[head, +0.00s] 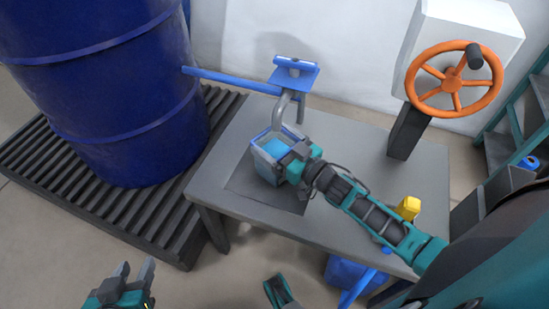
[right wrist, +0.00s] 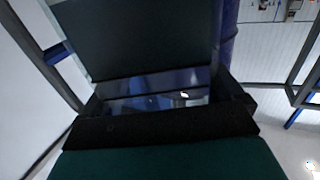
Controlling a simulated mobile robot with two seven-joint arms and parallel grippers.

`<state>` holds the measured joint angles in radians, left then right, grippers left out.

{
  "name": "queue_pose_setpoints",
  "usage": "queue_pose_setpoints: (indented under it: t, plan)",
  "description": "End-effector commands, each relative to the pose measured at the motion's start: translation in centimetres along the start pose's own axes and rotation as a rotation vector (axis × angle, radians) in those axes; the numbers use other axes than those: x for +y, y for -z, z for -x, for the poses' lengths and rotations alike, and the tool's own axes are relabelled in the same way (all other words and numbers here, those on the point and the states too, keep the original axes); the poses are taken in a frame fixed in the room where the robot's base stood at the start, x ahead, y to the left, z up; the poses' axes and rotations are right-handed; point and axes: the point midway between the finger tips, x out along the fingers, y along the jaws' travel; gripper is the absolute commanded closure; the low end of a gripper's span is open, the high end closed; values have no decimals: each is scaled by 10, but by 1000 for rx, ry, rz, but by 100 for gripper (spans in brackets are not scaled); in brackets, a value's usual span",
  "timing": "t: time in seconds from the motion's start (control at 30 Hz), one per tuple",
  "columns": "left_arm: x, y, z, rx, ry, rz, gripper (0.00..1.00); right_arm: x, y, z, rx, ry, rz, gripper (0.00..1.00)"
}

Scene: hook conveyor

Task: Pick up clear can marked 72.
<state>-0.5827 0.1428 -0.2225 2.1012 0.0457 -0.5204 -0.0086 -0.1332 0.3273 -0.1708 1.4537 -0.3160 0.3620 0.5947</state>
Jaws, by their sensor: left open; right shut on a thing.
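A clear, square-sided can (head: 262,165) with blue contents stands on a dark mat on the grey table, below a grey hook. No number is legible on it. My right gripper (head: 293,160) reaches in from the right and is shut on the can's right side. In the right wrist view, a glossy see-through surface (right wrist: 160,100), seemingly the can, shows between the dark jaws. My left gripper (head: 135,275) is open and empty, low over the floor at the bottom left, away from the table.
The grey hook (head: 281,108) hangs from a blue bracket (head: 294,74) just above the can. A blue drum (head: 110,90) stands on a slatted pallet (head: 85,205) at the left. An orange handwheel (head: 453,80) is at the back right. A yellow object (head: 408,207) sits beside my right arm.

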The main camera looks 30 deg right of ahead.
Motion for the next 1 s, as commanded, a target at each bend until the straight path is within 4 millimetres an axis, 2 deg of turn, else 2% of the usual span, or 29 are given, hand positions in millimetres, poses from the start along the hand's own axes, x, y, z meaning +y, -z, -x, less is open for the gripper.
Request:
queue_pose_setpoints:
  t: [0.07,0.8,1.0]
  plan:
    - [0,0,0,0,0,1,57,0,0,0,0,0,0,18]
    - [0,0,1,1,-1,-1,57,0,0,0,0,1,1,89]
    - [0,0,1,0,0,-3,57,0,2,-1,6,2,1,91]
